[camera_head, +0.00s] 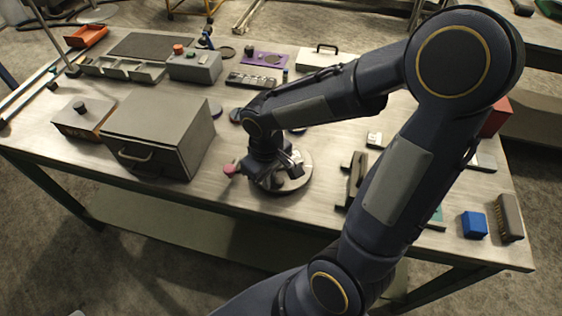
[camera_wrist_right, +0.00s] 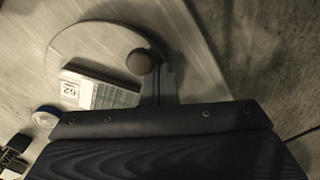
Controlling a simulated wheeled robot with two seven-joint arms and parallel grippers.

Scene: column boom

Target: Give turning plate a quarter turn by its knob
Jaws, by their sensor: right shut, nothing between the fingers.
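The turning plate (camera_head: 307,177) is a pale round disc on the bench near its front middle, partly hidden under my right gripper (camera_head: 294,160). In the right wrist view, the plate (camera_wrist_right: 85,42) fills the upper left. Its dark round knob (camera_wrist_right: 139,62) stands near the plate's edge. My right gripper (camera_wrist_right: 160,72) is shut and empty, its fingers just right of the knob in that view. I cannot tell whether they touch it. The knob cannot be made out clearly in the head view. My left gripper is not in view.
A grey drawer cabinet (camera_head: 163,125) stands left of the plate. A pink object (camera_head: 231,170) lies between them. In the wrist view, a labelled ribbed block (camera_wrist_right: 95,92) overlaps the plate's outline. A blue block (camera_head: 474,225) and a brush (camera_head: 508,217) are at the right front.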

